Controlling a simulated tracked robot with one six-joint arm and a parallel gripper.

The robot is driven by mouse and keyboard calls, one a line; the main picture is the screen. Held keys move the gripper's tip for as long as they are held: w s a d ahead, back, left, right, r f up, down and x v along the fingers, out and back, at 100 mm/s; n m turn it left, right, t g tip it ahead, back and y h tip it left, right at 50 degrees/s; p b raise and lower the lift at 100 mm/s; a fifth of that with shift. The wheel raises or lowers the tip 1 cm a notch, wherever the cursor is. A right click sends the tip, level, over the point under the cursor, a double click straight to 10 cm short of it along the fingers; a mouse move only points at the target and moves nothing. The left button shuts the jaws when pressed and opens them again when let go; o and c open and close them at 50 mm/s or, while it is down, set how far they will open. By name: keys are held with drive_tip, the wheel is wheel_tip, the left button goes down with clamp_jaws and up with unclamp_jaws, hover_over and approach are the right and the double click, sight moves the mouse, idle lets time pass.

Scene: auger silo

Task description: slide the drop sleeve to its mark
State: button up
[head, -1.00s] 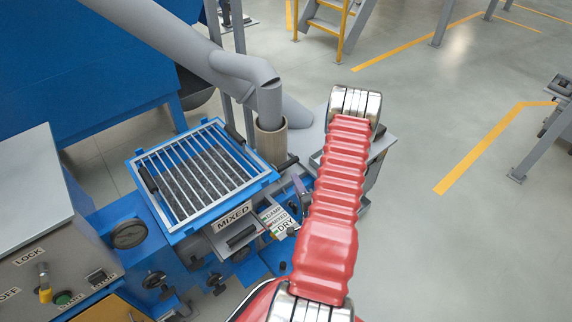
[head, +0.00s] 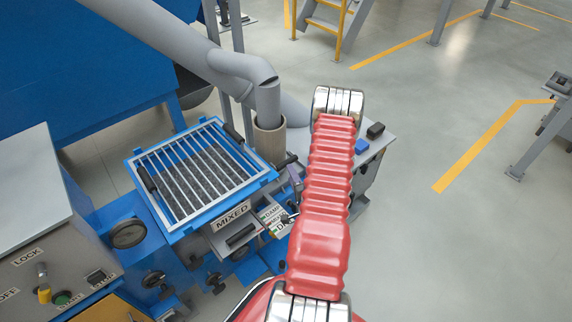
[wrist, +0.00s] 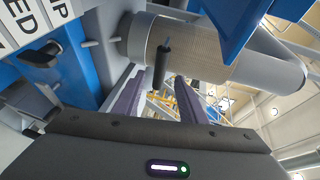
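The drop sleeve (head: 269,142) is a tan ribbed cylinder around the lower end of the grey downpipe. In the wrist view the sleeve (wrist: 190,48) lies across the top, with a dark handle (wrist: 161,66) sticking out towards me. My gripper (wrist: 160,88) is open, its two purple fingers apart on either side of the handle's line. The handle's end shows between the fingertips, and neither finger visibly touches it. In the head view my red arm hides most of the gripper. Small plates read DAMP, MIXED and DRY (head: 275,220), partly covered; a larger plate reads MIXED (head: 232,217).
A blue-framed grate (head: 195,170) stands left of the sleeve. A control box (head: 50,230) with a LOCK switch is at the lower left. A grey side table (head: 375,150) with a blue block and a black block is behind my arm. Open floor lies right.

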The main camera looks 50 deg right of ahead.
drive_tip(key=x, duration=0.8)
drive_tip(key=shift+w+d, duration=0.1)
drive_tip(key=shift+w, duration=0.05)
drive_tip(key=shift+c, duration=0.7)
drive_tip(key=shift+f, duration=0.1)
clamp_jaws()
